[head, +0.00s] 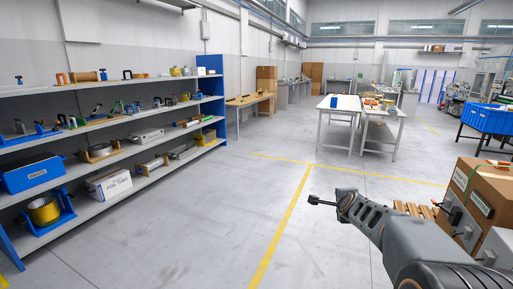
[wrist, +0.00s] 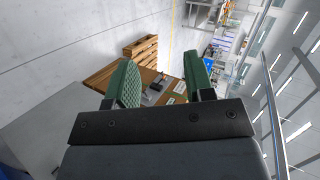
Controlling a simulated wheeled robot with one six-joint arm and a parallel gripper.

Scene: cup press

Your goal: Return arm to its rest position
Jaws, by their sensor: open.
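My gripper (wrist: 160,68) shows in the wrist view with its two green padded fingers spread apart. The gap between them is empty, and nothing touches either finger. In the head view my grey arm reaches from the lower right corner toward the middle, over bare floor. A thin dark part sticks out at its far end; I cannot make out the fingers there. Beyond the fingers, the wrist view shows a wooden pallet (wrist: 144,48) and brown boxes, well apart from them.
Shelves (head: 110,122) with clamps and boxes line the left wall. A white table (head: 340,103) stands at the back, with a blue cup-like item (head: 334,102) on it. Cardboard boxes (head: 483,190) and grey units stand close at right. A blue crate (head: 487,118) is behind them. The middle floor is clear.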

